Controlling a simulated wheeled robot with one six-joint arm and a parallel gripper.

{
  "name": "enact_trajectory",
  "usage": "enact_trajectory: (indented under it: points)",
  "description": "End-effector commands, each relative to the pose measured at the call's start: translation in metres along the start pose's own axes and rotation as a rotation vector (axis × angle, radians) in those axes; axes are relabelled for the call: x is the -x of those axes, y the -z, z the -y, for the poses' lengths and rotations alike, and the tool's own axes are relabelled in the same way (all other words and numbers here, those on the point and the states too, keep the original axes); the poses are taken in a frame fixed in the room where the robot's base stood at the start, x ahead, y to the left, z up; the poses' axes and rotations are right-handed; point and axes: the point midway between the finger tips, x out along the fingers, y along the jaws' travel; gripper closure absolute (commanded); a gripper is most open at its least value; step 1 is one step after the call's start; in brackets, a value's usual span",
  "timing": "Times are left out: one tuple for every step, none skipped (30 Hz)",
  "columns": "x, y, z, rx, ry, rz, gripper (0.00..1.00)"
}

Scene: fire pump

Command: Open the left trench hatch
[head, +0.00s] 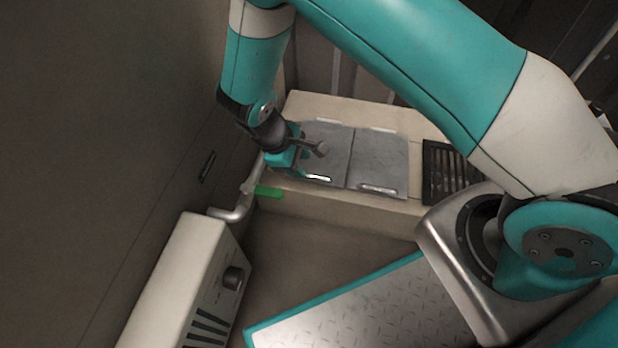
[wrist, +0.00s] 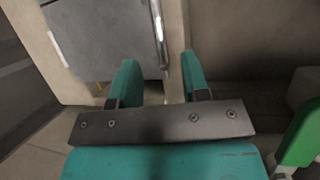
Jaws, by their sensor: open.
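The left trench hatch (head: 329,152) is a flat grey panel, closed, set in a beige raised frame. Its shiny bar handle (head: 316,178) lies along its front edge. My gripper (head: 297,161) is above the hatch's left part, close to the handle, and partly hides the panel. In the wrist view my gripper (wrist: 159,82) is open with nothing between its teal fingers. There the handle (wrist: 158,28) lies ahead of the fingers, nearer the right one, along the edge of the grey hatch (wrist: 105,38). I see no contact between them.
The right hatch (head: 378,158) is closed beside it, with its own handle (head: 377,190). A dark grate (head: 446,172) is farther right.

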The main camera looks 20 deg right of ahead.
Motion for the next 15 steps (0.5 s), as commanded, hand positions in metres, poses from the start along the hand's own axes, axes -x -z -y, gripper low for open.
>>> enact_trajectory:
  points:
    - [-0.017,0.002,0.001,-0.001,0.002,0.003,0.58]
    - [-0.023,0.002,0.001,-0.001,0.002,0.002,0.58]
    - [-0.029,0.002,0.001,-0.001,0.001,0.001,0.58]
    - [-0.034,0.002,0.001,-0.001,0.001,0.001,0.58]
    - [-0.038,0.002,0.001,-0.001,0.001,0.001,0.58]
    - [-0.043,0.002,0.001,0.0,0.001,0.0,0.58]
    - [-0.046,0.001,0.001,0.0,0.001,0.0,0.58]
    - [-0.048,0.001,0.001,0.0,0.001,0.0,0.58]
    - [-0.051,0.001,0.0,0.0,0.001,0.001,0.58]
    - [-0.052,0.001,0.0,0.0,0.001,0.001,0.58]
    - [-0.053,0.0,0.0,0.0,0.001,0.001,0.58]
    - [-0.054,0.0,0.0,0.0,0.001,0.001,0.58]
    - [-0.055,0.0,0.0,0.0,0.001,0.001,0.58]
    - [-0.055,0.0,0.0,0.0,0.001,0.0,0.58]
    - [-0.055,0.0,0.0,0.0,0.001,0.0,0.58]
